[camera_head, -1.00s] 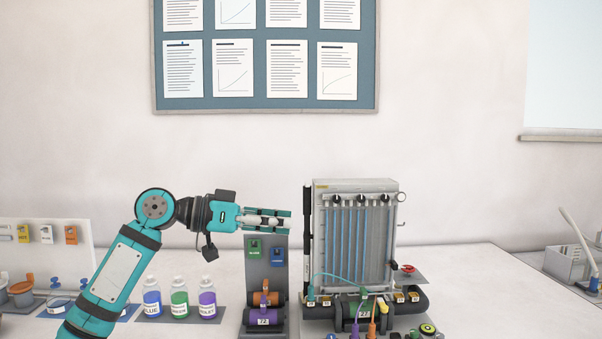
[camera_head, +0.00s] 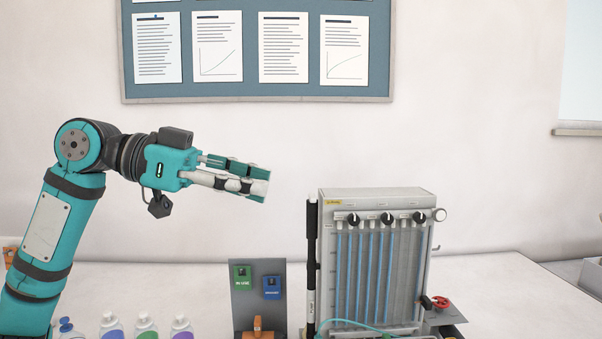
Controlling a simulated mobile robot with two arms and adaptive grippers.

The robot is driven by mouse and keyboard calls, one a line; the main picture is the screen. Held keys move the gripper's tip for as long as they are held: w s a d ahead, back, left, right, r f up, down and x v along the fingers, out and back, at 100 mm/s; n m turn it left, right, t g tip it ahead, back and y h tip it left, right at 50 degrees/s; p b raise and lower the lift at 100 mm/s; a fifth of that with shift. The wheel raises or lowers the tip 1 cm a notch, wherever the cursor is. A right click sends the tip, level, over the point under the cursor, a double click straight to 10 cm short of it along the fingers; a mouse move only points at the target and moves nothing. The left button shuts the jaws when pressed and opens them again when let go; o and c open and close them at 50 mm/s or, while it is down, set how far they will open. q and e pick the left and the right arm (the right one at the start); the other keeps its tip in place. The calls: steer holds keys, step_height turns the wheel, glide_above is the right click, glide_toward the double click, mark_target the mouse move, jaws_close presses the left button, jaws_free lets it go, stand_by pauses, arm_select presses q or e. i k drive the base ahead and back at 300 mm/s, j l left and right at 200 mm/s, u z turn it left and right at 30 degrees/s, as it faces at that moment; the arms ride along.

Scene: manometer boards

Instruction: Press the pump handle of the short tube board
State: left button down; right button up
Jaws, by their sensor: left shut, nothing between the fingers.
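The tube board (camera_head: 375,255) stands on the bench right of centre, a grey upright panel with several blue-filled tubes and black knobs along its top. A red knob or handle (camera_head: 440,302) shows at its lower right side. I cannot tell which part is the pump handle; the board's base is cut off by the bottom edge. My left gripper (camera_head: 266,183) is shut and empty, raised above and left of the board, its fingers pointing right and apart from everything. My right gripper is not in view.
A dark stand with green and blue tags (camera_head: 257,285) is left of the board. Bottle tops (camera_head: 146,324) line the lower left. A black-and-white pen-like rod (camera_head: 311,260) stands at the board's left edge. Bare bench (camera_head: 510,290) lies to the right.

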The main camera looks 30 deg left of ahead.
mark_target(311, 202)
steer(key=i+j, duration=0.75)
steer(key=j, duration=0.15)
